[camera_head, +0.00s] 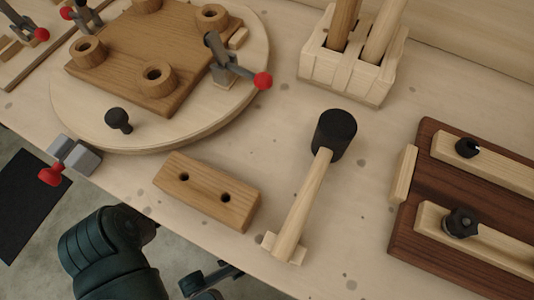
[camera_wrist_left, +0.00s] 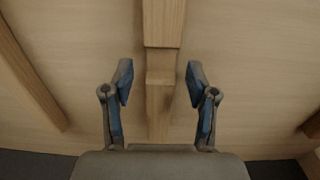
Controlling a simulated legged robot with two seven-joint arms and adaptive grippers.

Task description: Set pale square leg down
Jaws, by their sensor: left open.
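In the left wrist view my left gripper (camera_wrist_left: 158,80) is open, its two blue-padded fingers apart. A pale square-edged wooden bar (camera_wrist_left: 163,25) runs down the picture between the fingers, with no finger seen touching it. I cannot tell whether this bar is the leg or part of a frame. In the head view a pale leg (camera_head: 384,32) stands tilted in a pale wooden rack (camera_head: 345,65), beside a browner leg (camera_head: 343,22). Their lower ends are hidden in the rack. My right gripper is not identifiable in view.
A mallet (camera_head: 335,135) and a two-holed wooden block (camera_head: 207,190) lie on the bench. A round turntable (camera_head: 190,117) holds a clamped seat board (camera_head: 125,50). A dark jig board (camera_head: 440,250) lies right. My dark arm is below the bench's front edge.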

